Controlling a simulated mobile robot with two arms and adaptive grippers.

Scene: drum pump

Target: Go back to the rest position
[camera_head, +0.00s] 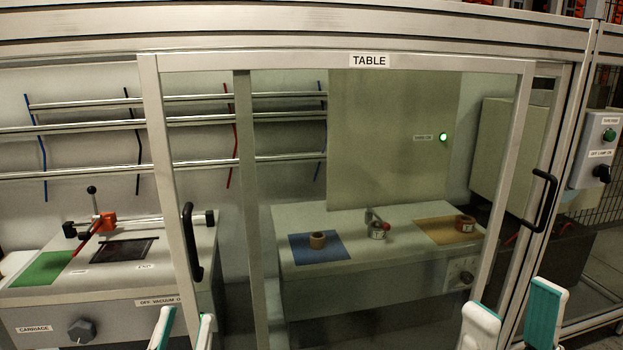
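My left gripper (184,322) shows at the bottom edge, left of centre, with two white and teal fingers standing apart. It is open and empty. My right gripper (513,300) shows at the bottom right, its two fingers wide apart with nothing between them. It is open and empty too. Both grippers are in front of the glazed cabinet and touch nothing that I can see. The rest of both arms is out of view.
The cabinet's sliding door, labelled TABLE (370,61), has black handles (191,243) (544,201). Behind it a bench holds a blue mat (302,257), a tan mat (440,236) and small rolls. At left is a carriage bench with a knob (82,330). A switch box (594,150) hangs at right.

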